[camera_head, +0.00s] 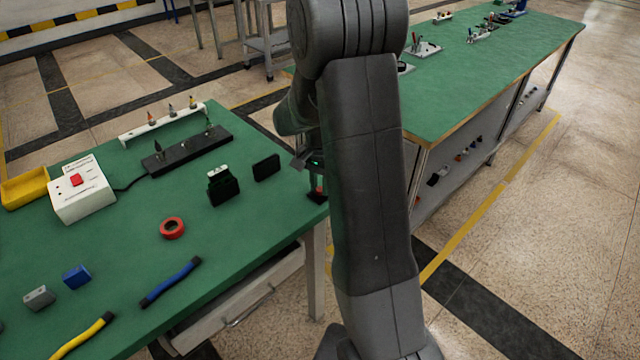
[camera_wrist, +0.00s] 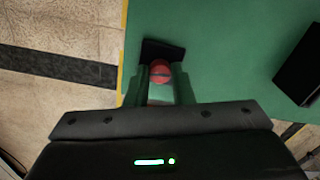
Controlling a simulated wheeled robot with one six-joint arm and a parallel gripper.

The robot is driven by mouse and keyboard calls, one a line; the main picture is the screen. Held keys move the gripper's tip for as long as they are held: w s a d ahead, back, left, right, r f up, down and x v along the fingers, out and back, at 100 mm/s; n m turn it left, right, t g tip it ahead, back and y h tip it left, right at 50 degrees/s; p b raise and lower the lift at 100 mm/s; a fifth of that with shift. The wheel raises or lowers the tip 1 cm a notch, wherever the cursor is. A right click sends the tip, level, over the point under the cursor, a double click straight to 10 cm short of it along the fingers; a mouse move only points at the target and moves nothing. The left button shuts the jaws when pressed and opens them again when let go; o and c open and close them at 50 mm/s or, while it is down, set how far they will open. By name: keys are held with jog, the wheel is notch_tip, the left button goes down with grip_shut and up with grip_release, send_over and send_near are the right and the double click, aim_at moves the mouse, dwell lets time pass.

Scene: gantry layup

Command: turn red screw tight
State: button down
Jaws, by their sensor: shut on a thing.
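The red screw (camera_wrist: 160,72) shows in the wrist view with its round, slotted head between my gripper's fingertips (camera_wrist: 160,80). My gripper is shut on it. The screw stands at a black block (camera_wrist: 163,50) near the edge of the green table. In the head view a bit of the red screw (camera_head: 319,183) shows below my gripper (camera_head: 312,165), above the black block (camera_head: 317,197) at the table's right corner. My arm hides much of this spot. How far the screw is seated cannot be told.
On the green table (camera_head: 120,235) are a black box (camera_head: 222,186), a black plate (camera_head: 266,167), a red tape ring (camera_head: 172,228) and a white box with a red button (camera_head: 80,188). Another green bench (camera_head: 490,70) stands behind my arm at right.

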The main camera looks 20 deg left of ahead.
aim_at(320, 189)
dwell(0.3)
jog(key=c, duration=1.3)
grip_release()
jog(key=shift+o, duration=0.2)
jog(key=shift+r, duration=0.1)
notch_tip(320, 189, up, 14)
jog(key=shift+p, duration=0.35)
jog(key=shift+f, duration=0.3)
notch_tip(320, 189, down, 14)
jog(key=shift+r+b, duration=0.1)
jog(key=shift+b, duration=0.25)
jog(key=shift+r, duration=0.1)
